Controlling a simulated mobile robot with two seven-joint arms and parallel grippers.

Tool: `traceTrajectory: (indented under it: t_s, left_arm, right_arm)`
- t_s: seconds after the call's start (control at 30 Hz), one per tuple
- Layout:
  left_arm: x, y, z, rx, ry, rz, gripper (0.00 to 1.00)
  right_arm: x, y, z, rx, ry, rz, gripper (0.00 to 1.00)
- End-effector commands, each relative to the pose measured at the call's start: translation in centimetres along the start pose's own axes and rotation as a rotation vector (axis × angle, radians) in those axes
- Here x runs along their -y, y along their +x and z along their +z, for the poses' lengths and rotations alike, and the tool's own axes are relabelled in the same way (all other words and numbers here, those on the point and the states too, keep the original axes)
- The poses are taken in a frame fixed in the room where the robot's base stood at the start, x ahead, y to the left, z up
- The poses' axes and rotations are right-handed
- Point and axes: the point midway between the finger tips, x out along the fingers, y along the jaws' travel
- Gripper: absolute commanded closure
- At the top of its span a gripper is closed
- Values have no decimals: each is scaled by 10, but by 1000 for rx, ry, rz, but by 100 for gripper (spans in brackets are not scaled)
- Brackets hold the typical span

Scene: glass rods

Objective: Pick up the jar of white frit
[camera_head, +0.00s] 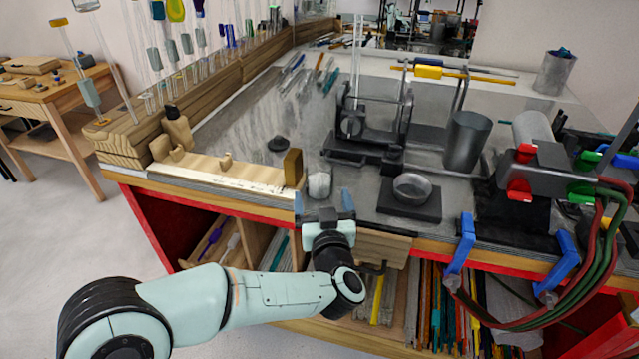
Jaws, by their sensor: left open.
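The jar of white frit (319,183) looks like a small, pale, whitish jar. It stands near the front edge of the bench, just right of a small brown block. My left gripper (323,202) comes in from the front, with its blue fingertips spread apart. The jar shows between and just beyond the fingertips. The gripper is open, and I see no finger pressing on the jar. The jar's lower part is partly hidden by the gripper.
The brown block (292,168) stands close left of the jar. A metal bowl on a dark plate (409,205) is to the right. A dark clamp stand (368,150) rises behind. A torch with red and green hoses (535,172) is at the far right. Glass rods (316,70) lie at the back.

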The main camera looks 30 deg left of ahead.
Motion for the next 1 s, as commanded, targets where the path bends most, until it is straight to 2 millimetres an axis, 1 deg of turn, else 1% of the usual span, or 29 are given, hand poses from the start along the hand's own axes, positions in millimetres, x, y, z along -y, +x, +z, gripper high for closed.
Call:
traceTrajectory:
  t_s: [0.03, 0.17, 0.27, 0.4, 0.5, 0.6, 0.77, 0.8, 0.87, 0.9, 0.97, 1.0]
  left_arm:
    - [0, 5, 0, 0, 0, -1, 7]
    - [0, 12, 0, 0, 0, 0, 7]
    - [-1, 25, 0, -1, 1, -2, 7]
    - [-3, 47, -1, 0, 0, -2, 7]
    - [-3, 57, -1, 0, 0, 0, 7]
    - [-4, 61, 0, 0, 0, 1, 7]
    - [-4, 60, 0, 0, 0, 1, 7]
    - [-4, 60, 0, 0, 0, 1, 10]
    - [-4, 60, 0, 0, 0, 1, 30]
    - [-4, 60, 0, 0, 0, 1, 43]
    - [-4, 60, 0, 0, 0, 1, 63]
    - [-4, 60, 0, 0, 0, 1, 76]
  right_arm:
    - [0, 0, 0, 0, 0, 0, 48]
    - [0, -1, 0, 0, 0, 0, 48]
    - [1, -2, 0, -1, -1, 0, 48]
    - [2, -4, 0, -2, -1, -1, 48]
    - [2, -5, 0, -2, -1, -1, 48]
    - [2, -5, 0, -2, -1, -1, 48]
    - [2, -5, 0, -2, -1, -1, 48]
    - [2, -5, 0, -2, -1, -1, 48]
    - [2, -5, 0, -2, -1, -1, 48]
    - [2, -5, 0, -2, -1, -1, 48]
    - [2, -5, 0, -2, -1, -1, 48]
    - [2, -5, 0, -2, -1, -1, 48]
